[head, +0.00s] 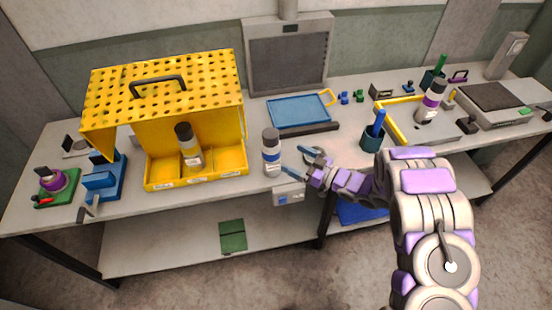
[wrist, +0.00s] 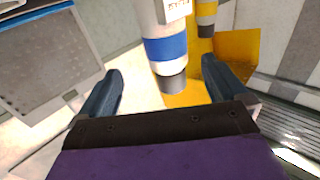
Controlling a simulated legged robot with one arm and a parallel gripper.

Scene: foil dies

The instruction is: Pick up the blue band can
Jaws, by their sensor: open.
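The blue band can (head: 271,155) is a white cylinder with a dark grey cap and a blue band. It stands upright on the bench, just right of the yellow perforated box. My gripper (head: 298,161) is open and empty at the can's right side, fingers pointing at it. In the wrist view the can's blue band (wrist: 165,48) shows inverted, between and beyond the spread fingertips of my gripper (wrist: 162,70). I cannot tell whether the can is partly between the fingers. Neither finger visibly touches it.
A similar can (head: 190,150) stands inside the yellow box (head: 165,183). A purple band can (head: 432,100) stands at the right. A blue tray (head: 297,109) and a dark bar (head: 303,131) lie behind. A teal cup (head: 372,138) with a blue tool stands near my arm.

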